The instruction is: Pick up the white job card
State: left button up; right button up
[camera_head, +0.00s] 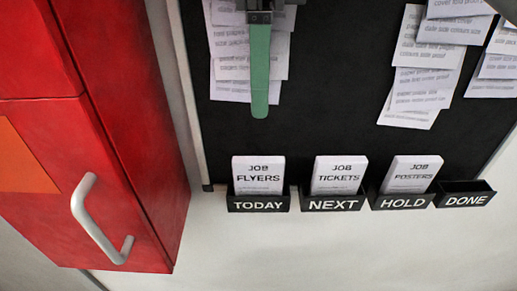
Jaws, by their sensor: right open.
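Three white job cards stand upright in small black holders along the bottom of a black board. The JOB FLYERS card (258,170) is in the TODAY holder (258,205). The JOB TICKETS card (338,170) is in the NEXT holder (332,204). The JOB POSTERS card (411,170) is in the HOLD holder (402,202). All three lean back slightly with their faces clear. My right gripper is open and not touching any card; its fingertips cannot be made out clearly. My left gripper is not in view.
The DONE holder (465,200) looks empty. More sheets (425,75) hang right. A red cabinet (90,150) with a metal handle (92,222) juts out left. Below the holders is clear.

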send_over(259, 159)
notch_tip(259, 159, down, 7)
jog(key=shift+r+b, duration=0.15)
jog(key=shift+b, duration=0.2)
jog(key=shift+f, duration=2.85)
grip_shut()
